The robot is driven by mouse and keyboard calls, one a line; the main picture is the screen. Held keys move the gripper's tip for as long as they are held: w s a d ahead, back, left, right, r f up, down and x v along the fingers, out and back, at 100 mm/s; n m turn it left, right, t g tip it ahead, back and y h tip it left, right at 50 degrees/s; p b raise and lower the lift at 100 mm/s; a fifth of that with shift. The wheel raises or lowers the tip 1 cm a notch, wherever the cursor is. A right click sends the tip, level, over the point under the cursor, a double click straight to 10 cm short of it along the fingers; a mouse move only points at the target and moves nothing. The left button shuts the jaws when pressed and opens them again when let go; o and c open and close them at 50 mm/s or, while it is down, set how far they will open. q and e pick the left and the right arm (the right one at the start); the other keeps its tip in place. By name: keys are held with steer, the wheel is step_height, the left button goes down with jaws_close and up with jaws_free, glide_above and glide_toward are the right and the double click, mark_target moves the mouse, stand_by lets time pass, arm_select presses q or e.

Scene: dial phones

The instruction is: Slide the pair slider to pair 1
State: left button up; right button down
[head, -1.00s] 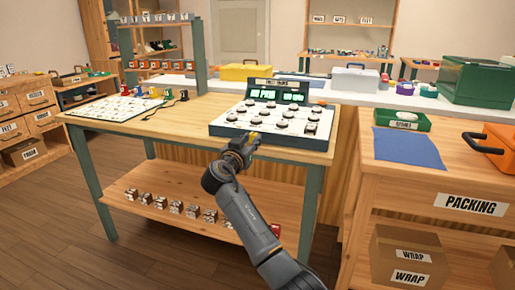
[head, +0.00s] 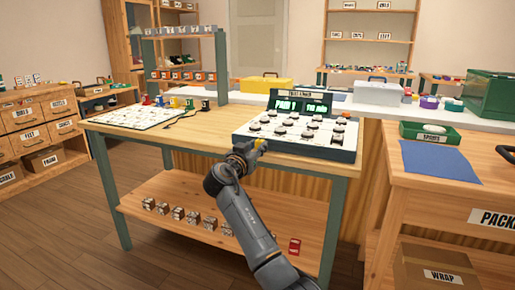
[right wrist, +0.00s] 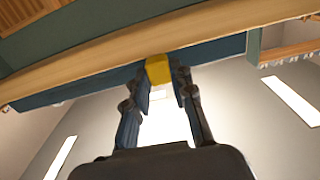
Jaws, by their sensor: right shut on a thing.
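The dial console (head: 247,137), with several dark round dials and a dark display with green text (head: 300,104), sits at the right end of the wooden table. The left part of the display seems to read PAIR 1; the text is small. The yellow slider knob (head: 262,143) is at the console's front edge, toward its left. My right gripper (head: 254,149) is shut on it. In the right wrist view the yellow knob (right wrist: 158,70) sits between my right fingertips (right wrist: 160,80). The slider's track and marks cannot be made out. My left gripper is out of view.
A white sheet (head: 137,117) and several small coloured pieces (head: 189,103) are on the table's left side. A green-posted rack (head: 222,65) stands behind them. At right is a packing bench with a blue cloth (head: 438,162).

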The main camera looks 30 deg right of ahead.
steer(key=shift+w+a, duration=0.1)
steer(key=shift+a, duration=0.05)
steer(key=c, duration=1.4)
jaws_free()
steer(key=shift+o, duration=1.4)
steer(key=shift+w+a, duration=0.1)
steer(key=shift+w, duration=0.05)
steer(key=v, duration=1.2)
